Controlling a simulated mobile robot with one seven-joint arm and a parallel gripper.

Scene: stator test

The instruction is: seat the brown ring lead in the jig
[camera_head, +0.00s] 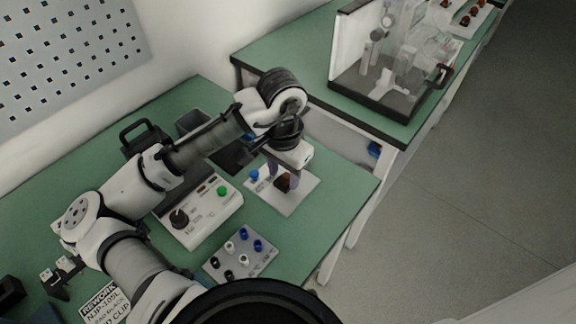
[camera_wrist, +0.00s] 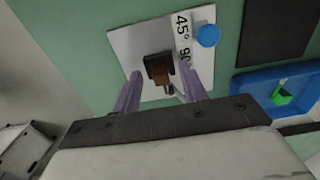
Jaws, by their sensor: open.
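The jig is a white plate (camera_head: 300,197) on the green bench, printed with angle marks; the plate also shows in the wrist view (camera_wrist: 125,42). A dark brown block with a lighter brown piece (camera_wrist: 160,72) stands on it, also visible in the head view (camera_head: 284,184). The lighter piece may be the brown ring lead, but I cannot make out a ring or how it sits. A blue knob (camera_wrist: 208,36) is at the plate's edge. My gripper (camera_wrist: 162,92) is open, its two purple fingers apart on either side of the brown piece, with no clear contact visible.
A control box (camera_head: 200,212) with a black knob and green button stands left of the plate. A grey block with several coloured terminals (camera_head: 240,257) is in front. A blue tray (camera_wrist: 255,90) holds a green piece. Bench right of the plate is clear.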

